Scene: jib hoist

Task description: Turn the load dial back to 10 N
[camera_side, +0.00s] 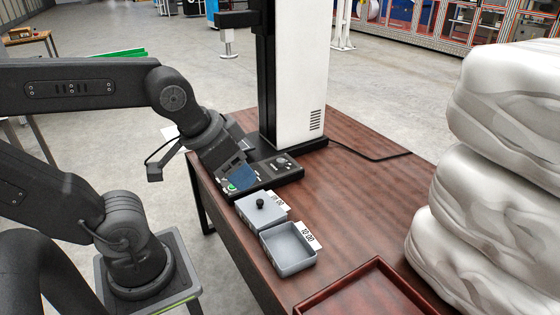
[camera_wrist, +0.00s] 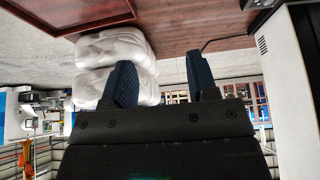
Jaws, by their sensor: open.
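The load dial (camera_side: 281,163) is a small round knob on the right part of a black control box (camera_side: 293,176) at the foot of the white column. Its setting is too small to read. My gripper (camera_side: 243,179) is over the left part of this box, left of the dial and apart from it, and hides some of the box. In the wrist view, its two dark blue fingers (camera_wrist: 162,78) are spread with nothing between them. An edge of the control box shows at the top right there; the dial does not.
A grey lidded box (camera_side: 250,212) with a black knob and an open grey tray (camera_side: 288,270) stand in front of the control box. The white column (camera_side: 291,70) rises behind. White sacks (camera_side: 480,200) are stacked at right. A red-brown tray (camera_side: 365,295) lies at the front.

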